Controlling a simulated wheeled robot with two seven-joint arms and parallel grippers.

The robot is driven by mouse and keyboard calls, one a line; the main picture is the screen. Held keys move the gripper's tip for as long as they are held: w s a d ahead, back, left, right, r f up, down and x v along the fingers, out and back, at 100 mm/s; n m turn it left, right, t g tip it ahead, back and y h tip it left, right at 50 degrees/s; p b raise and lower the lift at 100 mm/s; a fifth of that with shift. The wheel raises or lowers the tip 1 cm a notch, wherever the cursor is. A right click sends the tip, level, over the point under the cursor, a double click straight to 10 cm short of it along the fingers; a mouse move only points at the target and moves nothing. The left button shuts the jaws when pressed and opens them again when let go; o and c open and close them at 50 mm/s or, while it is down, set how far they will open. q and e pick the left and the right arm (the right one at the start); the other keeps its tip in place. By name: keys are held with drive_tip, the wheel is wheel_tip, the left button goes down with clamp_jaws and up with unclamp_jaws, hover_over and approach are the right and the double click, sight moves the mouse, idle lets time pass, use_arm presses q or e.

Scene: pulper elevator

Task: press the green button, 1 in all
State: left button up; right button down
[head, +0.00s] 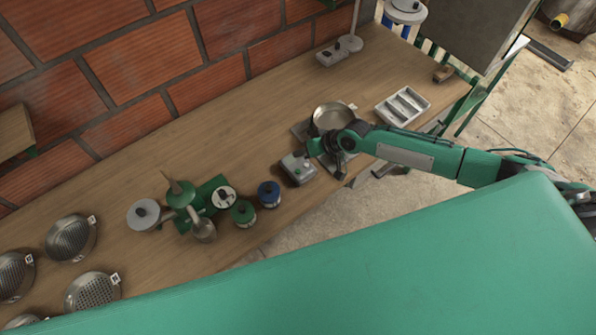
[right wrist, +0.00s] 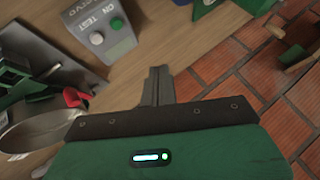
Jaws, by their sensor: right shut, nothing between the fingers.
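The green button (right wrist: 117,24) sits on a grey control box (right wrist: 106,38), beside a white button (right wrist: 97,38). In the head view the same grey box (head: 299,168) stands on the wooden table near its front edge, with the green button showing small on top. My right gripper (head: 341,174) is just right of the box in the head view. In the right wrist view its fingers (right wrist: 158,72) are together with nothing between them, below and right of the box and apart from the green button. My left gripper is not in view.
A metal pan (head: 332,116) on a stand is right behind my right gripper. A blue-rimmed jar (head: 268,194) and a green jar (head: 242,212) stand left of the box. A white tray (head: 402,106) lies to the right. Bare table (head: 240,130) extends behind the box.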

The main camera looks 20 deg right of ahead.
drive_tip(key=b, duration=0.6)
approach(291, 171)
drive_tip(key=w+a+f, duration=0.1)
drive_tip(key=w+a, duration=0.1)
drive_tip(key=a, duration=0.1)
drive_tip(key=shift+w+f, duration=0.15)
drive_tip(key=shift+f, duration=0.25)
drive_tip(key=shift+f, duration=0.15)
idle(0.9)
drive_tip(key=shift+f, duration=0.25)
drive_tip(key=shift+f+b, duration=0.45)
drive_tip(key=shift+b, duration=0.05)
idle(0.6)
drive_tip(key=shift+r, duration=0.1)
drive_tip(key=shift+r+p, duration=0.7)
drive_tip(key=shift+r, duration=0.1)
drive_tip(key=shift+d, duration=0.1)
drive_tip(key=shift+r+p, duration=2.05)
drive_tip(key=shift+r, duration=0.4)
